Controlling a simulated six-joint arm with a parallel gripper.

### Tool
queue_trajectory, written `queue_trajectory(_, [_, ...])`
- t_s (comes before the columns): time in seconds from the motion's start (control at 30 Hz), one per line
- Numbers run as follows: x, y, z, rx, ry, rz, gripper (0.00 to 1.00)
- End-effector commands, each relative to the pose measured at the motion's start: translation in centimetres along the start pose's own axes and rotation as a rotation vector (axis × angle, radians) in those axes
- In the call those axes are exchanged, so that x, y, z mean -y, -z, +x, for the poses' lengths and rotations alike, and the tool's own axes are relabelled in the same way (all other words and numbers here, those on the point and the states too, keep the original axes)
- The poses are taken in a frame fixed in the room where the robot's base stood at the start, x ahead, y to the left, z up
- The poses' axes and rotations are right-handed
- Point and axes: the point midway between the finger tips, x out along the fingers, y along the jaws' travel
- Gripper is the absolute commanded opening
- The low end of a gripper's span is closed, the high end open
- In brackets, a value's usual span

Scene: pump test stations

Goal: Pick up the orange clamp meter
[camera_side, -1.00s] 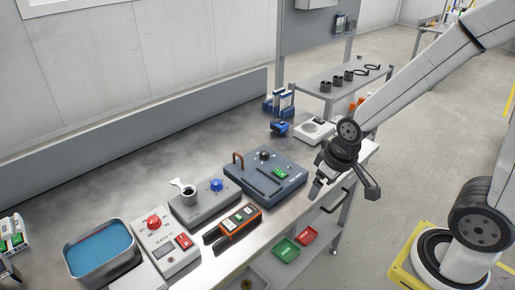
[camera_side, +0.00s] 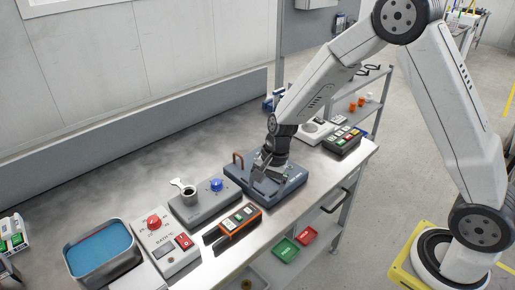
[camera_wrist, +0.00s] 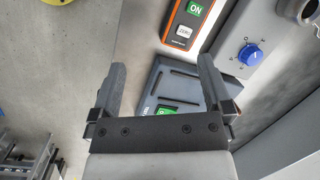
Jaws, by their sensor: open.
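The orange clamp meter (camera_side: 232,228), orange and black with green and white labels, lies on the steel bench near its front edge. It also shows in the wrist view (camera_wrist: 190,22) at the top, with its ON and ZERO labels visible and its upper part cut off by the frame. My gripper (camera_side: 262,172) is over the dark blue-grey test unit, to the right of and behind the clamp meter in the side view. In the wrist view its two fingers (camera_wrist: 160,82) are spread apart with nothing held between them.
The blue-grey unit (camera_side: 290,187) stands beside the meter. A grey box with a blue knob (camera_side: 216,185) is behind the meter. A control box with a red knob (camera_side: 154,223) and a blue-filled tray (camera_side: 100,250) are left. Green (camera_side: 286,250) and red (camera_side: 306,236) bins sit below the bench.

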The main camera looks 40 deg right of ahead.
Motion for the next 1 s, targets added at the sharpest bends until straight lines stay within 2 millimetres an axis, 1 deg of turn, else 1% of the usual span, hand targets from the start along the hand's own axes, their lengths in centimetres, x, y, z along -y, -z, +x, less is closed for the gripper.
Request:
queue_trajectory(0.03, [0.7, 0.2, 1.0, 0.023, -0.001, 0.066, 1.0])
queue_trajectory(0.2, [3.0, 0.7, 3.8, 0.092, 0.0, 0.286, 1.0])
queue_trajectory(0.4, [4.6, 1.0, 6.1, 0.15, -0.006, 0.458, 1.0])
queue_trajectory(0.53, [5.0, 1.1, 6.6, 0.165, -0.006, 0.505, 1.0])
queue_trajectory(0.77, [5.1, 1.0, 6.8, 0.168, -0.007, 0.512, 1.0])
queue_trajectory(1.0, [5.2, 0.8, 8.5, 0.168, -0.006, 0.511, 1.0])
